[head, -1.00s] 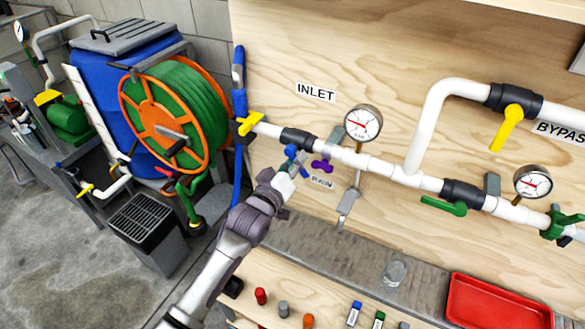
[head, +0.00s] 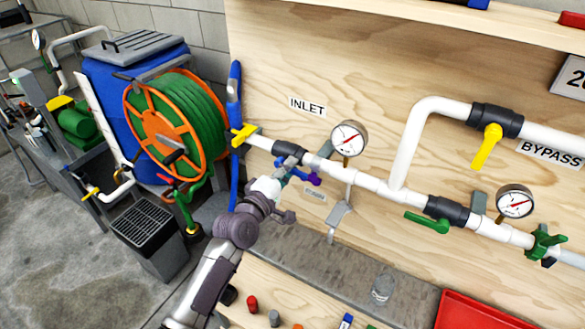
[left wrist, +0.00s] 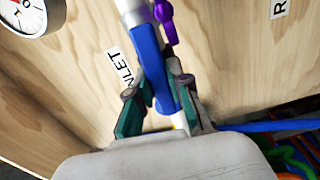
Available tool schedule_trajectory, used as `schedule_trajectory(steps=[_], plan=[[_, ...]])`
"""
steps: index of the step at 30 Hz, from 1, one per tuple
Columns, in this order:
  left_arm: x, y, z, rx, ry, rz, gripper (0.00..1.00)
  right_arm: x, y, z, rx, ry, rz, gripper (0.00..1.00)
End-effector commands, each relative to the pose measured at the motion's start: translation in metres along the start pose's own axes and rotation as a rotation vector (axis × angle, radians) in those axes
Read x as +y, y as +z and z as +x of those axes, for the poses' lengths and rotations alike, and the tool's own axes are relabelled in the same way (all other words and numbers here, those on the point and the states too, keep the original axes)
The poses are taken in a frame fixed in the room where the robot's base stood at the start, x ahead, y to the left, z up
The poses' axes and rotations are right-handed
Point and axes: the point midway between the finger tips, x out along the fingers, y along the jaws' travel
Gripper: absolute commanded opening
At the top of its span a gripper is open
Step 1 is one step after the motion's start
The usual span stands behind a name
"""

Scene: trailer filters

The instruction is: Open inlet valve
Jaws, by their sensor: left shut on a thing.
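The INLET label (head: 307,106) is on the wooden board above a white pipe. Below the label, a dark valve body (head: 286,149) sits in the pipe with a blue lever (left wrist: 152,60). My left gripper (head: 278,178) reaches up from below to this valve. In the left wrist view the left gripper (left wrist: 160,105) has its two fingers on either side of the blue lever, shut on it. The gripper hides much of the lever in the head view. My right gripper is not in view.
A purple handle (head: 313,181) is close to the right of my left gripper, and also close in the wrist view. A gauge (head: 349,138) stands right of it. A yellow handle (head: 243,135) and hose reel (head: 174,120) are at left. A glass (head: 381,289) stands below.

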Motion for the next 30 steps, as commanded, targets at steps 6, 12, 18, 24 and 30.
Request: schedule_trajectory(steps=[6, 12, 18, 24, 30], plan=[[0.0024, -0.0004, -0.0002, -0.001, 0.0, -0.07, 0.0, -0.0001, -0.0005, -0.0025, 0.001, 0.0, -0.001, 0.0], [0.0026, -0.0004, -0.0002, -0.001, 0.0, -0.093, 0.0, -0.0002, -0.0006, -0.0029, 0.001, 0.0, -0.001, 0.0], [0.0027, -0.0003, -0.0002, -0.001, 0.0, -0.097, 0.0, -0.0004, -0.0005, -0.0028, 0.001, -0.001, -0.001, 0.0], [0.0028, -0.0003, -0.0001, 0.0, 0.001, -0.097, 0.27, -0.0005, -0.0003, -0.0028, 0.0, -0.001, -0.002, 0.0], [0.0027, -0.0003, -0.0001, -0.001, 0.0, -0.093, 0.45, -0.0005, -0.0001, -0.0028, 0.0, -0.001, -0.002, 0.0]])
